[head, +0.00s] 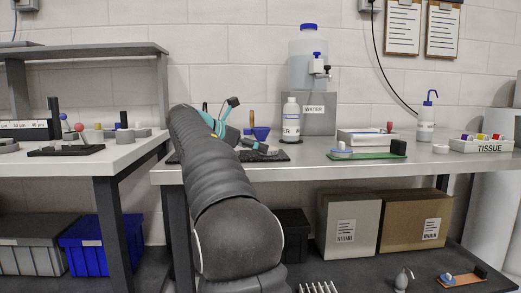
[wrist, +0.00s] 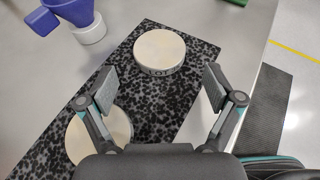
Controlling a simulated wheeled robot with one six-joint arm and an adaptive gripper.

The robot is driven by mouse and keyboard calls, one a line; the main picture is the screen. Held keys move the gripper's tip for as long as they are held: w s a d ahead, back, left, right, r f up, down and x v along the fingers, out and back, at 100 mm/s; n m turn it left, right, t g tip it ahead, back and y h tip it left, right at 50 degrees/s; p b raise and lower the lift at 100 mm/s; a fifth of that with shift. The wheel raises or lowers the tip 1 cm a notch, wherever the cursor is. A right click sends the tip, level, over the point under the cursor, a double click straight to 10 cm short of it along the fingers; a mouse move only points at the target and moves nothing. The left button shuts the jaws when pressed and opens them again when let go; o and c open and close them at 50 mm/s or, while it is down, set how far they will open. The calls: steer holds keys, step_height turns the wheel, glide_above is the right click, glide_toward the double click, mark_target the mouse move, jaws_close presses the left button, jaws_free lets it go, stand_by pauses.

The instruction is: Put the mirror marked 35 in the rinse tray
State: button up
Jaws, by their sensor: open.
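My gripper (wrist: 158,88) is open and empty over a speckled black mat in the wrist view. A pale round disc (wrist: 159,46) lies on the mat just beyond the fingertips, apart from them. Dark lettering on its side seems to begin "LOT"; I cannot read a 35. A second pale disc (wrist: 97,136) lies nearer, partly hidden behind the left finger. In the head view my gripper (head: 262,150) is low over the bench, and my arm hides much of the mat. I cannot tell which container is the rinse tray.
The mat (wrist: 45,138) lies on the steel bench (head: 310,168). A blue funnel-like thing with a white end (wrist: 85,22) stands beside it.

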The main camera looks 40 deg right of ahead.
steer(key=v, duration=0.3)
steer(key=p+v, duration=0.1)
steer(key=v, duration=0.3)
steer(key=p+v, duration=0.1)
steer(key=v, duration=0.2)
steer(key=shift+s+a+r, duration=0.1)
steer(key=shift+s+a, duration=0.25)
